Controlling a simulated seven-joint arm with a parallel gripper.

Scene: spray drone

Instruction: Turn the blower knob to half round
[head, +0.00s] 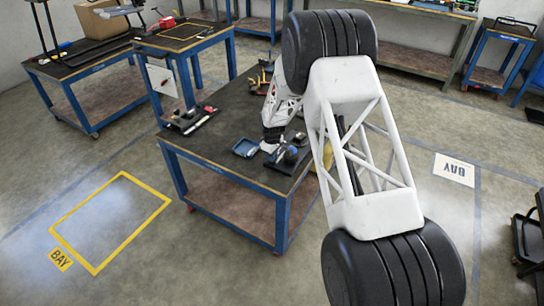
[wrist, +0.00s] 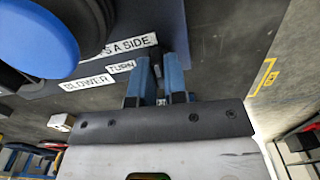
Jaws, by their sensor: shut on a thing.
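In the wrist view, the two blue fingers of my gripper (wrist: 158,74) are close together beside a dark panel with white labels. The "BLOWER" label (wrist: 88,83) and "TURN" label (wrist: 121,67) lie just left of the fingers. My gripper is shut on a small dark piece, the blower knob as far as I can tell. The knob is mostly hidden by the fingers, so its turn angle cannot be read. In the head view, my gripper (head: 272,138) is small, down at the workbench (head: 225,130), near its right side.
A large blue round part (wrist: 35,38) on a black body stands left of the fingers in the wrist view. A blue tray (head: 245,148) lies on the bench left of my gripper. Tools (head: 192,118) lie at the bench's left end.

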